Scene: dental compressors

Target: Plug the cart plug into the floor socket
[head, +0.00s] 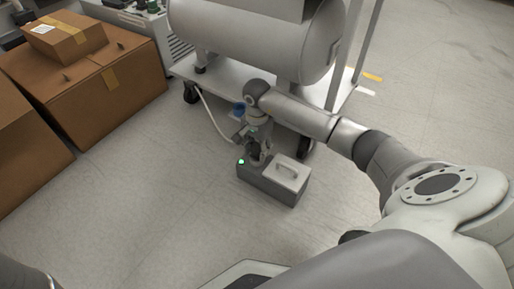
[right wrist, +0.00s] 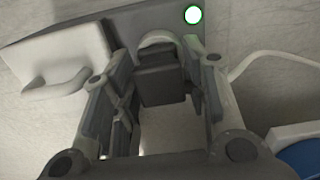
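The floor socket (head: 267,185) is a low grey box on the floor with a lit green lamp, also in the right wrist view (right wrist: 110,28). My right gripper (head: 256,160) points down over its lamp end. In the right wrist view its fingers (right wrist: 161,72) stand on both sides of a dark block, which looks like the cart plug (right wrist: 163,86); they seem closed on it. The plug is at the socket's rounded pale opening; how deep it sits is hidden. The cart's white cable (head: 212,118) runs down toward the gripper. My left gripper is out of view.
A pale lid with a handle (head: 290,172) covers the socket's other end. The compressor cart (head: 225,83) with a big grey tank stands just behind on casters. Cardboard boxes (head: 95,90) stand at the left. The floor left of the socket is clear.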

